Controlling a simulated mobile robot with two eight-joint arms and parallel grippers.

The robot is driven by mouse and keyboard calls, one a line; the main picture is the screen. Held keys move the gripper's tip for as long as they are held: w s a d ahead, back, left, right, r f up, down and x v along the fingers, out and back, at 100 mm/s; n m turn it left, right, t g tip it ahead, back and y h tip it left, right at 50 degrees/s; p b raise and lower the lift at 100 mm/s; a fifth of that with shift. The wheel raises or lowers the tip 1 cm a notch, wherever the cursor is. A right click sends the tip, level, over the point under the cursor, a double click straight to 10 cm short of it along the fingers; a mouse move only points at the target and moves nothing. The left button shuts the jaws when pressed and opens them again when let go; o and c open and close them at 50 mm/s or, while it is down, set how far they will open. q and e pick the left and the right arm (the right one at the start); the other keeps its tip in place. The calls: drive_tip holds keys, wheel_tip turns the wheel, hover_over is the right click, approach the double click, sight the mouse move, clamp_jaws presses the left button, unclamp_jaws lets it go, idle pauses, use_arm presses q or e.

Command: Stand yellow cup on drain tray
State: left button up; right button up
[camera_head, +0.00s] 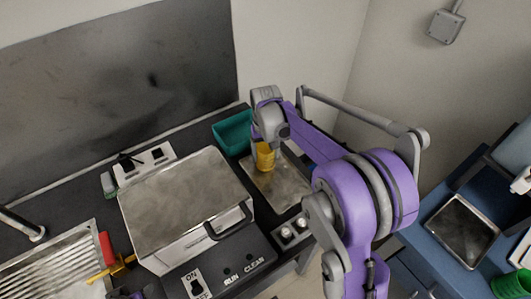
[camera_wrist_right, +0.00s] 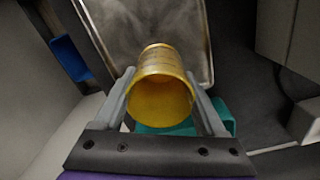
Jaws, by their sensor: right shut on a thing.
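The yellow cup (camera_head: 265,156) is between the fingers of my right gripper (camera_head: 268,142). In the right wrist view the cup (camera_wrist_right: 163,88) has its open mouth towards the camera, with a grey finger on either side; my right gripper (camera_wrist_right: 165,105) is shut on it. Behind the cup lies a flat, stained metal tray (camera_head: 280,190), also in the right wrist view (camera_wrist_right: 195,25). I cannot tell whether the cup touches it. A ribbed metal drain surface (camera_head: 50,265) is at the lower left. My left gripper is not clearly visible.
A teal bin (camera_head: 232,130) stands behind the cup. A boxy machine with a metal lid (camera_head: 185,195) and a handle is left of the tray. A red block (camera_head: 106,246) and a yellow item (camera_head: 103,272) lie by the ribbed surface. A blue cart (camera_head: 435,235) stands at right.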

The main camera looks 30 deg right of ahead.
drive_tip(key=shift+f, duration=0.15)
drive_tip(key=o, duration=1.5)
wheel_tip(320, 180, up, 12)
drive_tip(key=shift+r+p, duration=0.2)
drive_tip(key=shift+p, duration=0.25)
